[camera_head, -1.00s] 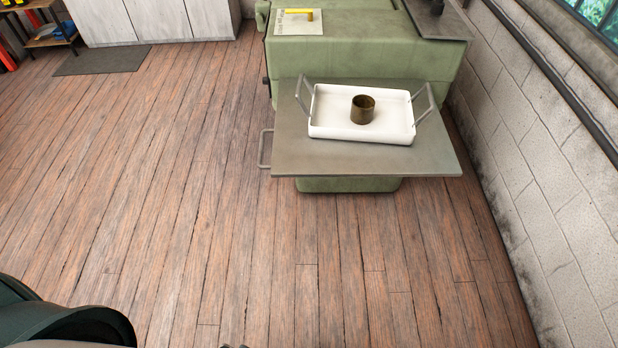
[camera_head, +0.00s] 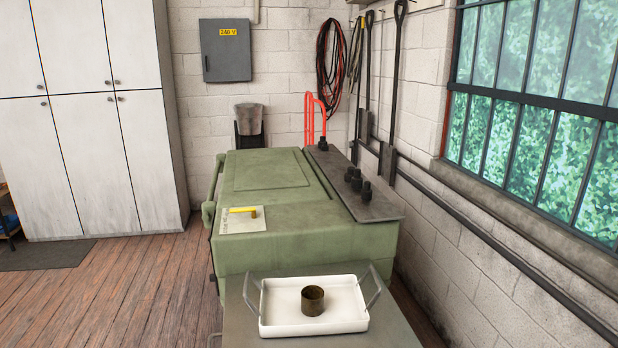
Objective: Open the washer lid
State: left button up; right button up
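The green washer (camera_head: 290,245) stands ahead in the head view, against the right wall side. Its lid (camera_head: 268,171) is a flat green panel on top and looks shut. A bar-like green handle (camera_head: 213,190) runs along the lid's left edge. Neither of my grippers shows in the view.
A grey shelf (camera_head: 240,325) at the washer's front holds a white tray (camera_head: 345,326) with a brown metal cup (camera_head: 312,300). A grey ledge (camera_head: 375,206) on the washer's right carries several dark fittings. White cabinets (camera_head: 88,170) stand left. Wooden floor (camera_head: 150,280) is clear between.

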aim_at(251, 176)
jog(key=i+j, duration=0.15)
jog(key=j, duration=0.2)
jog(key=i+j, duration=0.15)
jog(key=j, duration=0.25)
jog(key=i+j, duration=0.15)
jog(key=j, duration=0.2)
jog(key=i+j, duration=0.15)
jog(key=j, duration=0.2)
jog(key=i+j, duration=0.2)
jog(key=j, duration=0.15)
jog(key=i+j, duration=0.15)
jog(key=j, duration=0.25)
jog(key=i+j, duration=0.15)
jog(key=j, duration=0.2)
jog(key=i+j, duration=0.15)
jog(key=j, duration=0.2)
